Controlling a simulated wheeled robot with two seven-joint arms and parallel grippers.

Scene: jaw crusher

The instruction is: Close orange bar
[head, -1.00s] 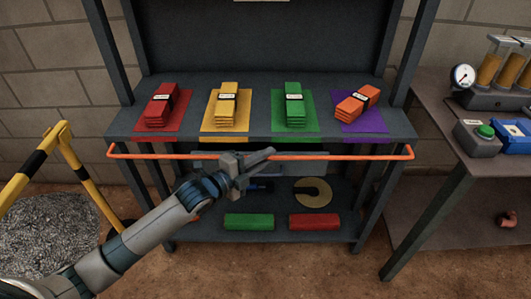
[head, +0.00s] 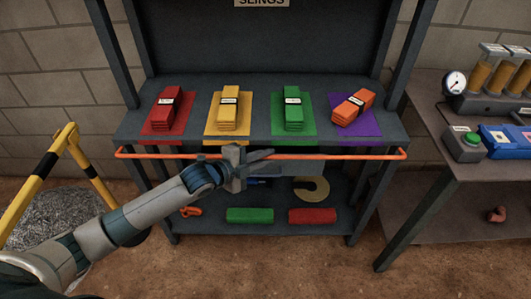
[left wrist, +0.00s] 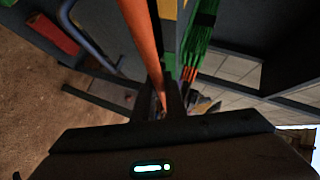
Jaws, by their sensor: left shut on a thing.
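The orange bar (head: 330,156) runs level across the front of the dark shelf unit, just below and in front of the shelf edge, with bent ends at both sides. My left gripper (head: 256,160) reaches in from the lower left and is shut on the bar near its middle. In the left wrist view the bar (left wrist: 141,35) runs down to between the fingers of my left gripper (left wrist: 168,100). My right gripper is not in view.
The upper shelf (head: 265,125) carries red, yellow, green and orange sling bundles on coloured mats. The lower shelf holds green (head: 250,215) and red (head: 312,215) blocks. A yellow-black barrier (head: 45,165) stands left; a side table (head: 430,125) stands right.

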